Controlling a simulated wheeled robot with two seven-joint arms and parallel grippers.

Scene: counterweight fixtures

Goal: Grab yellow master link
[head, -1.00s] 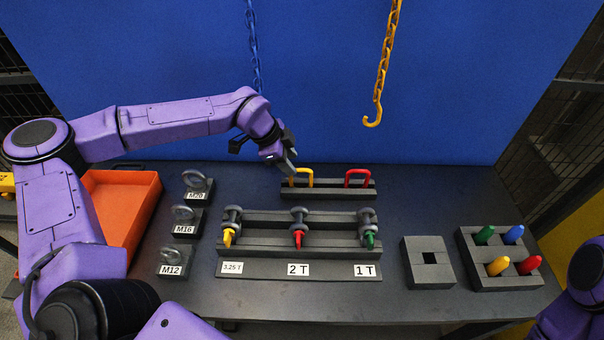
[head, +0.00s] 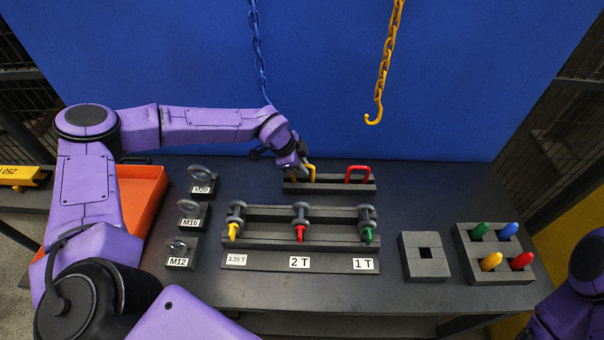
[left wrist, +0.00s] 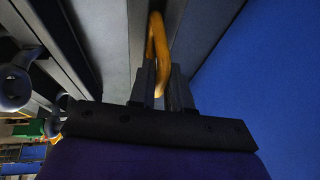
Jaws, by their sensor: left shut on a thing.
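The yellow master link (head: 312,171) stands upright at the left end of a dark grey rack (head: 335,186) at the back of the table. My left gripper (head: 306,168) is at the link from its left side, its fingers partly hiding it. In the left wrist view the yellow master link (left wrist: 157,50) runs down between the two fingers of the left gripper (left wrist: 161,85), which are shut on it. The link still appears to be in the rack. My right gripper is not in view; only part of my right arm shows at the lower right.
A red link (head: 358,173) stands at the rack's right end. In front is a shackle stand (head: 290,243) with three shackles. Eye bolts stand left, beside an orange tray (head: 140,200). A yellow chain hook (head: 374,117) and a blue chain (head: 259,60) hang behind. Blocks (head: 425,265) stand right.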

